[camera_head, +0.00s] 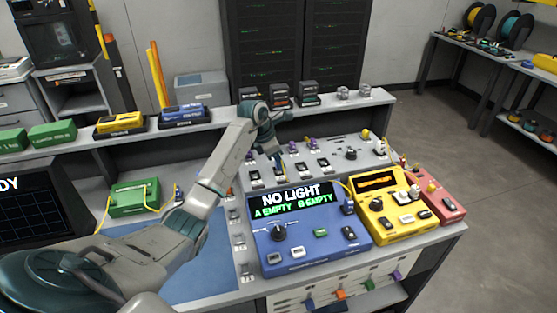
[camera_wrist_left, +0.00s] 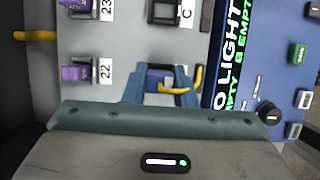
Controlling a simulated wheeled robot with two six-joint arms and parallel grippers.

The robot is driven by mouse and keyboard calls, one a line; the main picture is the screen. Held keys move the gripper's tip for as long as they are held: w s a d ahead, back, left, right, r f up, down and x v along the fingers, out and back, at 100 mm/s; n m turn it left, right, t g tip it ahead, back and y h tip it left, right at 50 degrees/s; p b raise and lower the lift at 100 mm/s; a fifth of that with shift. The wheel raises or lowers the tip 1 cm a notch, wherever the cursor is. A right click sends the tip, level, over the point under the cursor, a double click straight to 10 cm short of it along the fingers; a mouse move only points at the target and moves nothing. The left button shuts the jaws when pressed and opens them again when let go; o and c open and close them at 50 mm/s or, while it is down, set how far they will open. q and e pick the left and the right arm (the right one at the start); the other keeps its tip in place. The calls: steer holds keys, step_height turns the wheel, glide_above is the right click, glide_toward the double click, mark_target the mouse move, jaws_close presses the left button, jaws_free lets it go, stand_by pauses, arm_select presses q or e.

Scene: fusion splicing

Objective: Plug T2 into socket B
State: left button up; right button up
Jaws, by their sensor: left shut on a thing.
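My left gripper (camera_head: 276,158) reaches over the grey sloped panel (camera_head: 338,150), behind the blue meter (camera_head: 305,235). In the left wrist view my left gripper (camera_wrist_left: 161,85) is shut on a small blue plug (camera_wrist_left: 159,77) with a yellow lead. The plug is close over the panel; I cannot tell whether it is seated, and no T2 mark is readable. A black socket marked C (camera_wrist_left: 163,11) lies beyond the gripper. I cannot make out socket B's label. The meter's screen (camera_head: 292,199) reads "NO LIGHT", "A EMPTY" and "B EMPTY". My right gripper is not in view.
Purple plugs stand by labels 22 (camera_wrist_left: 76,73) and 23 (camera_wrist_left: 77,14). A yellow device (camera_head: 391,211) and a red device (camera_head: 440,200) stand right of the meter. A green box (camera_head: 134,198) with yellow leads stands left. A shelf (camera_head: 352,103) runs behind the panel.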

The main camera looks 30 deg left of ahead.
arm_select(q)
steer(key=shift+f+b, duration=0.35)
steer(key=shift+f, duration=0.15)
stand_by(0.3)
steer(key=o, duration=1)
steer(key=shift+o, duration=0.2)
steer(key=b+v, duration=0.2)
steer(key=v, duration=0.8)
steer(key=shift+r+b, duration=0.35)
steer(key=shift+r, duration=0.05)
steer(key=shift+a+f, duration=0.1)
